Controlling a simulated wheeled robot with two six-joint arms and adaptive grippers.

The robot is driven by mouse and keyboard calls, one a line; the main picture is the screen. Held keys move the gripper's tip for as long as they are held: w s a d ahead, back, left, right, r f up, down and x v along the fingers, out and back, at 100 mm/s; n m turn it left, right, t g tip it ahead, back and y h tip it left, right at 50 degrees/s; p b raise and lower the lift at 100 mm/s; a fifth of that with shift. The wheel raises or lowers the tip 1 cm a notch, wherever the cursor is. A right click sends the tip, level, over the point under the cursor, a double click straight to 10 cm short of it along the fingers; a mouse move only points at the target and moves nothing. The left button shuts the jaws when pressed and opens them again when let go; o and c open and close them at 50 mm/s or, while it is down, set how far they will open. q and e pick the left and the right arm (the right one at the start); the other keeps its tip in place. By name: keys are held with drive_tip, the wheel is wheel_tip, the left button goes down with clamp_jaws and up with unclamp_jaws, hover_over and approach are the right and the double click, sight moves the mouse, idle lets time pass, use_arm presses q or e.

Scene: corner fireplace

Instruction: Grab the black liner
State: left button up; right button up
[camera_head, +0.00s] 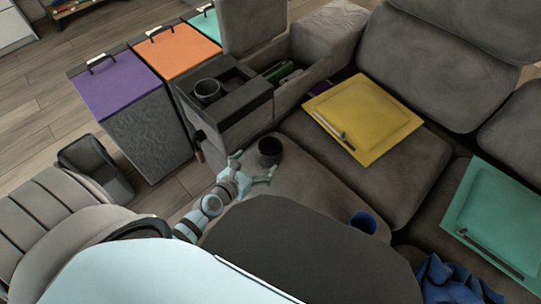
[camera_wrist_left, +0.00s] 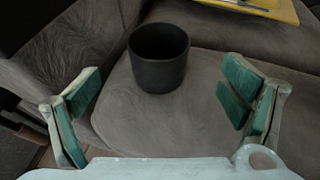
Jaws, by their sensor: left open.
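The black liner (camera_head: 270,152) is a dark, round, open-topped cup shape standing upright on the grey seat cushion. In the left wrist view the liner (camera_wrist_left: 158,62) stands just beyond the fingers, near the middle. My left gripper (camera_head: 252,167) is open and empty, close to the liner on its near side. In the left wrist view its green-padded fingers (camera_wrist_left: 161,95) are spread wide, one on each side of the picture, with the liner between their directions and not touched. My right gripper is not in view.
A grey console (camera_head: 232,116) with another dark cup (camera_head: 207,91) stands behind and left of the liner. A yellow tray (camera_head: 385,112) with a pen lies to the right. A blue cup (camera_head: 364,222) stands nearer, and a teal tray (camera_head: 505,207) lies far right.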

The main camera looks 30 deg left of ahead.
use_arm(q)
drive_tip(key=b+x, duration=0.2)
drive_tip(key=x, duration=0.5)
drive_tip(key=shift+a+r, duration=0.15)
drive_tip(key=shift+w, duration=0.3)
drive_tip(key=c, duration=1.5)
drive_tip(key=shift+o, duration=0.2)
drive_tip(key=shift+s+r, duration=0.1)
